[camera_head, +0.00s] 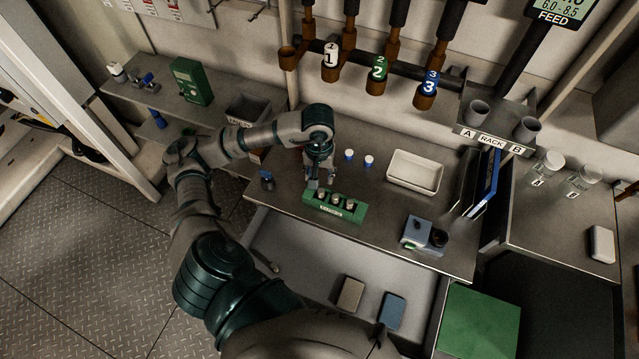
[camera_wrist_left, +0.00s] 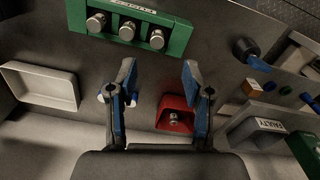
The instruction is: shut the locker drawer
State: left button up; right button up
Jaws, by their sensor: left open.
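The locker drawer (camera_head: 310,255) is pulled out below the front edge of the worktop. Its grey interior is visible, with a tan block (camera_head: 351,294) and a blue block (camera_head: 391,310) lying in it. My left arm crosses its left side and hides part of it and its front. My left gripper (camera_head: 316,184) is above the worktop, behind the green holder and away from the drawer. In the left wrist view its two blue-padded fingers (camera_wrist_left: 157,70) are apart with nothing between them. My right gripper does not show.
A green holder (camera_head: 335,208) with several metal-capped pieces stands near the worktop's front. A white tray (camera_head: 414,172) and a blue-grey device (camera_head: 424,234) are to its right. A red holder (camera_wrist_left: 175,113) shows in the left wrist view. A green box (camera_head: 478,322) stands right of the drawer.

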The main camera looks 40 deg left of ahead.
aim_at(316, 264)
jog(key=k, duration=2)
